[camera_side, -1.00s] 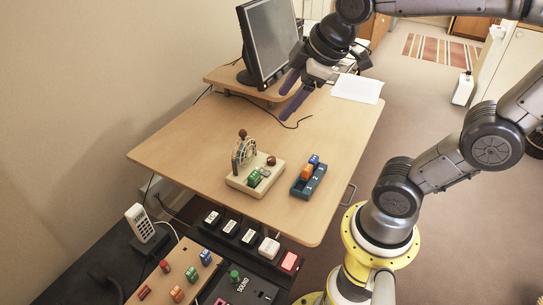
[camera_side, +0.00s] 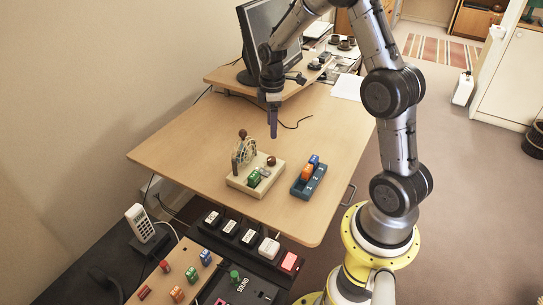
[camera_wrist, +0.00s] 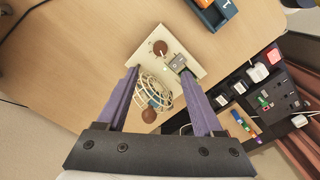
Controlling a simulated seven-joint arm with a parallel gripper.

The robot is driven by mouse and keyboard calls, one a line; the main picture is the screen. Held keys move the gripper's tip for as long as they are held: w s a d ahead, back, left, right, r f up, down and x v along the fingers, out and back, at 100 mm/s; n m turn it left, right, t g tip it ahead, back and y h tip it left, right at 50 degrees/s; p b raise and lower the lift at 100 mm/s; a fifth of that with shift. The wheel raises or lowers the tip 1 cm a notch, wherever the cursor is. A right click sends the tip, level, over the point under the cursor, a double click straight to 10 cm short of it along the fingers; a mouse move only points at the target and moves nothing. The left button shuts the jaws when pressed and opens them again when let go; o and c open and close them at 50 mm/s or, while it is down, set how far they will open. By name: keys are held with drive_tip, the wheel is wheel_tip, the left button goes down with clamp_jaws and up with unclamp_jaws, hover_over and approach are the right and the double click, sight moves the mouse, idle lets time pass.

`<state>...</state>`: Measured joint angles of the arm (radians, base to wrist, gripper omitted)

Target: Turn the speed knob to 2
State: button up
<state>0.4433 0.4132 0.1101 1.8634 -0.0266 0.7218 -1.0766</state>
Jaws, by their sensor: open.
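A cream board (camera_side: 240,183) on the desk carries a wire-caged fan (camera_side: 245,152), a round brown knob (camera_side: 271,160) and a small grey switch part. In the wrist view, the brown knob (camera_wrist: 159,47) sits near the board's far corner, beside the grey part (camera_wrist: 179,63). The fan (camera_wrist: 152,90) with its brown ball lies nearer to me. Any speed marks are too small to read.
A blue holder (camera_side: 316,185) with orange and blue blocks stands right of the board. A monitor (camera_side: 270,45) on a riser is at the back. The desk's left side is clear.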

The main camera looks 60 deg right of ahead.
sight(272, 159)
wheel_tip(272, 159, down, 13)
drive_tip(key=shift+w+d+f, duration=0.1)
drive_tip(key=shift+w+d, duration=0.05)
idle(0.4)
clamp_jaws()
